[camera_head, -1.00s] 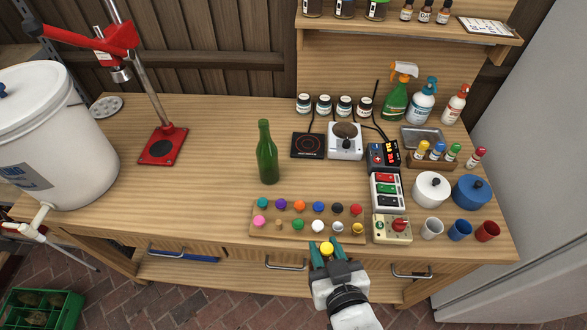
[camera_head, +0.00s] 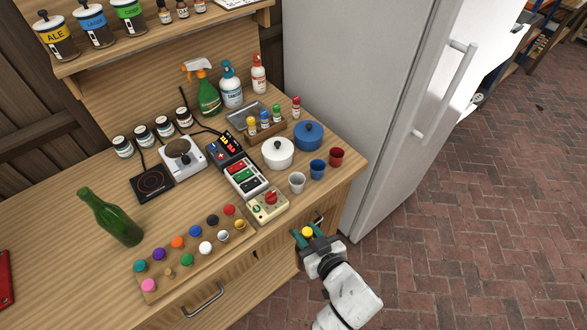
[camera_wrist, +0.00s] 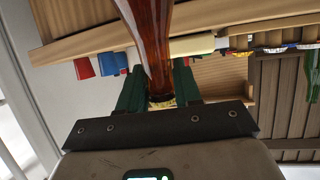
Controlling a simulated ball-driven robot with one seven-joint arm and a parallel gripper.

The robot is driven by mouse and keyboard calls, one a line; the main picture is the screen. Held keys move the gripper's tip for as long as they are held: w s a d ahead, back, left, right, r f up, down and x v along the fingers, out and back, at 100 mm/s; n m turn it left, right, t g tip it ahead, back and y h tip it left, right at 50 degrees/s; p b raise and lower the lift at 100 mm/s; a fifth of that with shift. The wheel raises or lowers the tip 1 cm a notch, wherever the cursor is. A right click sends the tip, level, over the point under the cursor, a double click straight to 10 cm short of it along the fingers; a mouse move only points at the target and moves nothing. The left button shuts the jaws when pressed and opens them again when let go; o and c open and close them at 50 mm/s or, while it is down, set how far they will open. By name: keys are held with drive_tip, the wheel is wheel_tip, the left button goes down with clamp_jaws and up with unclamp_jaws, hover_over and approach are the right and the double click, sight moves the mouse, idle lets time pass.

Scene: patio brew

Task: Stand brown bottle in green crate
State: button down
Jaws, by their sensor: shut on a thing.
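My gripper (camera_head: 309,234) is in front of the bench's right part, its green fingers shut on the neck of the brown bottle. In the head view only a round yellow cap (camera_head: 307,232) shows between the fingertips. In the wrist view the brown bottle (camera_wrist: 150,30) extends away from the fingers (camera_wrist: 160,90), amber and glossy, its far end cut off by the picture edge. The green crate is not in view now. A green bottle (camera_head: 118,222) stands on the bench at the left.
The wooden bench (camera_head: 60,245) carries a rack of coloured caps (camera_head: 170,270), cups (camera_head: 317,169), pots (camera_head: 278,153) and spray bottles (camera_head: 207,95). A fridge (camera_head: 370,90) stands right of the bench. The brick floor (camera_head: 480,220) at right is open.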

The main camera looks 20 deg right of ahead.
drive_tip(key=shift+w+d+f, duration=0.1)
drive_tip(key=shift+d+f, duration=0.1)
drive_tip(key=shift+d, duration=0.3)
drive_tip(key=shift+d+f, duration=0.2)
drive_tip(key=shift+d, duration=0.3)
